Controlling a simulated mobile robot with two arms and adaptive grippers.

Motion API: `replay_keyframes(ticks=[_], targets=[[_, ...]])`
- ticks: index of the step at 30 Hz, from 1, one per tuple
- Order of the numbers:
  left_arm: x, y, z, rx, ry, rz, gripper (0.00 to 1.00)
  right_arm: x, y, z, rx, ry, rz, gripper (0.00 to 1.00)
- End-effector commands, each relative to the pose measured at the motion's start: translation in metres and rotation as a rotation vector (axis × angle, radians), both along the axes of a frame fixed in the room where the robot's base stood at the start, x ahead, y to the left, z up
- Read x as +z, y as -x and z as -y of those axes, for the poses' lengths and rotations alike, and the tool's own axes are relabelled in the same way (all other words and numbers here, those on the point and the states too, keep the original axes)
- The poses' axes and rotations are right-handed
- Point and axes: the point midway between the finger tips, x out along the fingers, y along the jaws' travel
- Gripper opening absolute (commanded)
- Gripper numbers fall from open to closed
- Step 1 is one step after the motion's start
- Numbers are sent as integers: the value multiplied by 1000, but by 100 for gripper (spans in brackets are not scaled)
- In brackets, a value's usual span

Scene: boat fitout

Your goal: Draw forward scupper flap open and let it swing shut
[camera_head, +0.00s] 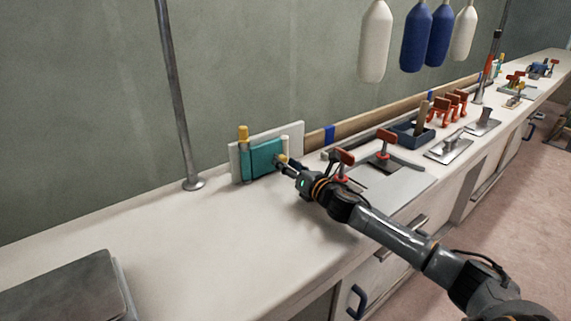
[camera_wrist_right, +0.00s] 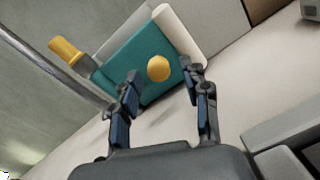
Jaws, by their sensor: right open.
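The scupper flap (camera_head: 264,158) is a teal panel on a white upright board (camera_head: 296,130) standing on the white counter. A yellow-topped post (camera_head: 243,133) stands at its left edge. In the right wrist view the teal flap (camera_wrist_right: 142,58) carries a round yellow knob (camera_wrist_right: 158,68). My right gripper (camera_head: 283,163) is at the flap's right side. In the wrist view its fingers (camera_wrist_right: 160,84) are open, spread on either side of the knob and a little short of it. Whether a finger touches the flap, I cannot tell. My left gripper is not in view.
A metal pole (camera_head: 178,100) rises from the counter left of the board. A grey plate with red-handled clamps (camera_head: 386,140) lies right of my gripper. A dark grey flat box (camera_head: 66,292) is at front left. The counter between is clear.

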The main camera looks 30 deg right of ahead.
Motion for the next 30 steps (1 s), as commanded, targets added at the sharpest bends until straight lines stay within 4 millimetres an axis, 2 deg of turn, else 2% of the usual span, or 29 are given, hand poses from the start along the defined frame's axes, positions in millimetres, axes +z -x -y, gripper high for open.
replay_keyframes(ticks=[4,13,14,18,21,30], targets=[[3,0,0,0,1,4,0,1,-9,-1,0,1,1,46],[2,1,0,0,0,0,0,0,-10,-1,1,1,0,46],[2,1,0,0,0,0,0,0,-10,-1,1,1,0,44],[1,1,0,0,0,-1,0,0,-10,-1,1,1,0,16],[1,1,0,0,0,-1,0,0,-10,-1,0,1,0,0],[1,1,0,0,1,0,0,0,-11,0,-3,1,0,0]])
